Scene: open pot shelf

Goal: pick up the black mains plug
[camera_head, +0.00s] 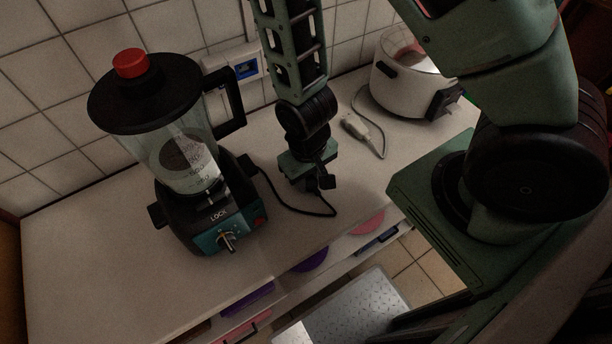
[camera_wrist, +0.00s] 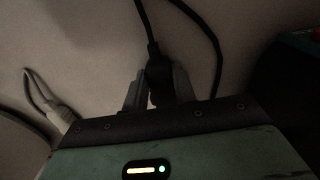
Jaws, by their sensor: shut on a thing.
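The black mains plug (camera_head: 326,181) is at the end of a black cord that runs from the blender (camera_head: 208,190). My gripper (camera_head: 318,178) is above the counter, near its front edge, to the right of the blender. In the wrist view the black plug (camera_wrist: 157,80) sits between the two fingers of my gripper (camera_wrist: 158,88), which are shut on it. Its cord leads away toward the top of that view. Part of the plug is hidden by the fingers. I cannot tell whether it is clear of the counter.
A white plug (camera_head: 355,126) on a pale cord lies on the counter (camera_head: 110,250), beside a white cooker (camera_head: 405,80). It also shows in the wrist view (camera_wrist: 58,110). A wall socket (camera_head: 246,70) is behind. The counter's front left is clear.

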